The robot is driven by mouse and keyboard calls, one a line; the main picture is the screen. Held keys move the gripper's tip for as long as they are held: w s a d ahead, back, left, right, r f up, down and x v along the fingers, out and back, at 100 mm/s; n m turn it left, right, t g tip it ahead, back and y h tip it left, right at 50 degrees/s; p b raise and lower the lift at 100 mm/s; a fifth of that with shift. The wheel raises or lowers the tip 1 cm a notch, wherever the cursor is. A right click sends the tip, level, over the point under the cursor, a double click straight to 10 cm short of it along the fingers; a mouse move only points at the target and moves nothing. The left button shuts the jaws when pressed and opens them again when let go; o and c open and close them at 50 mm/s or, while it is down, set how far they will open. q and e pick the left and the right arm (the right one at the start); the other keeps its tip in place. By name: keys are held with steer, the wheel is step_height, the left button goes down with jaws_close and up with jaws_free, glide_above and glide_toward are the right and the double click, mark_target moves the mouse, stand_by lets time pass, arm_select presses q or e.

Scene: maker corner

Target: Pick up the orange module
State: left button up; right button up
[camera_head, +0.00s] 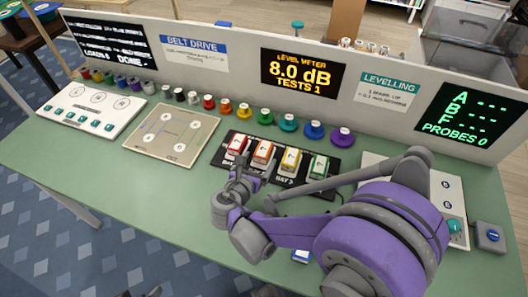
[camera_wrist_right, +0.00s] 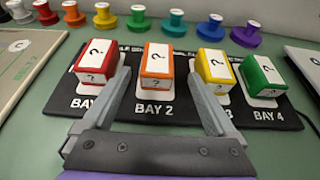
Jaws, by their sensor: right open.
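The orange module (camera_head: 263,152) is a small block with a white label on top, standing in a row on the black bay board. In the right wrist view the orange module (camera_wrist_right: 157,62) sits above the "BAY 2" print, with a question mark on its label. My right gripper (camera_head: 246,181) is open and empty, at the near side of the board in the head view. In the wrist view its fingers (camera_wrist_right: 157,84) frame the orange module left and right, which lies beyond them; I cannot tell the exact gap. My left gripper does not clearly show.
A red module (camera_wrist_right: 96,66) stands left of the orange one, a yellow module (camera_wrist_right: 215,68) and a green module (camera_wrist_right: 262,76) right. The black board (camera_wrist_right: 140,118) lies on the green table (camera_head: 95,160). Coloured knobs line the back; a beige plate (camera_head: 172,134) lies left.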

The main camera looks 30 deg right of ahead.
mark_target(264, 152)
steer(key=x, duration=0.6)
steer(key=shift+w+f+b, duration=0.25)
steer(key=shift+w+b, duration=0.05)
steer(key=shift+b, duration=0.05)
steer(key=shift+c, duration=0.3)
jaws_close()
